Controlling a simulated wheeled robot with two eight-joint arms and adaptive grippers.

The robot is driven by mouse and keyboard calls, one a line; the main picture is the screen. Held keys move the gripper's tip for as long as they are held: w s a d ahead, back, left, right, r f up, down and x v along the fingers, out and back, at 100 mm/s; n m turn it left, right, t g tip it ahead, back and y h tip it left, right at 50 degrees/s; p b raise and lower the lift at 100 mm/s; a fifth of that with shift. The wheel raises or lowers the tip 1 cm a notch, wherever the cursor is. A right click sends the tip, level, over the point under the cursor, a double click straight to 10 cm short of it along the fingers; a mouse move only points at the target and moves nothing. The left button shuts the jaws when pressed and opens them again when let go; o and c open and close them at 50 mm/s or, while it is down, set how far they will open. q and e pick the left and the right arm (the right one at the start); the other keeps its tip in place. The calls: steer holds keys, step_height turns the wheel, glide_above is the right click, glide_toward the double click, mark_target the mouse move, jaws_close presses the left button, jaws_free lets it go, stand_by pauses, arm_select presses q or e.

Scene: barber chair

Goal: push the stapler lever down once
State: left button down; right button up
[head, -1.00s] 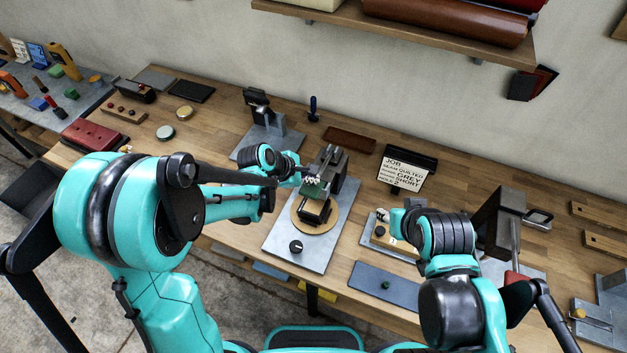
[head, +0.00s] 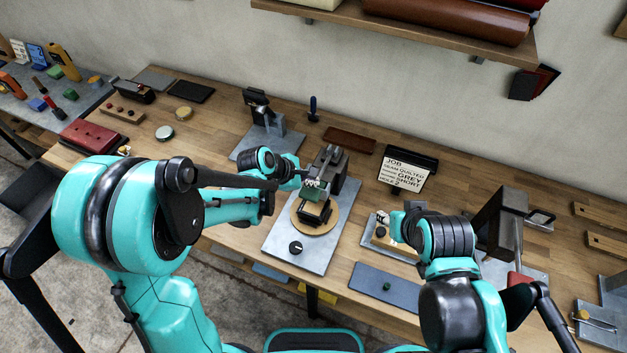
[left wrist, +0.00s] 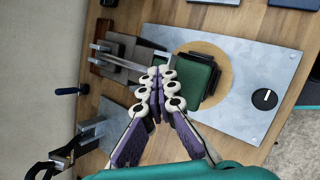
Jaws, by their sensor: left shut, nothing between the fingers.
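The machine that I take for the stapler has a dark grey body (head: 328,166) at the back of a pale metal plate (head: 282,248). A green block (head: 315,195), perhaps the lever's pad, sits above a black part on a round tan disc (head: 298,225). In the left wrist view, the green block (left wrist: 203,76) and metal bars (left wrist: 122,60) show near my fingers. My left gripper (head: 312,184) is shut and empty, its tips at the green block's edge; contact is unclear. It also shows in the left wrist view (left wrist: 164,76). My right gripper (head: 383,218) is small and partly hidden by its arm.
A black knob (head: 295,248) sits at the plate's front. A job card (head: 404,172) stands to the right. A black device (head: 257,105) stands behind left, and a dark machine (head: 500,222) stands at right. A blue-grey mat (head: 378,286) lies near the front edge.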

arm_select(q)
steer(key=shift+f, duration=0.2)
steer(key=shift+r, duration=0.1)
stand_by(0.6)
steer(key=shift+w+d+r+p, duration=0.15)
steer(key=shift+r+p, duration=0.45)
steer(key=shift+r, duration=0.35)
steer(key=shift+w+a+r+p, duration=0.1)
steer(key=shift+r+p, duration=0.45)
steer(key=shift+r, duration=0.35)
steer(key=r+p, duration=0.2)
steer(key=r, duration=0.1)
steer(key=r+p, duration=0.1)
steer(key=r, duration=0.1)
steer(key=shift+w+d, duration=0.2)
steer(key=shift+w, duration=0.2)
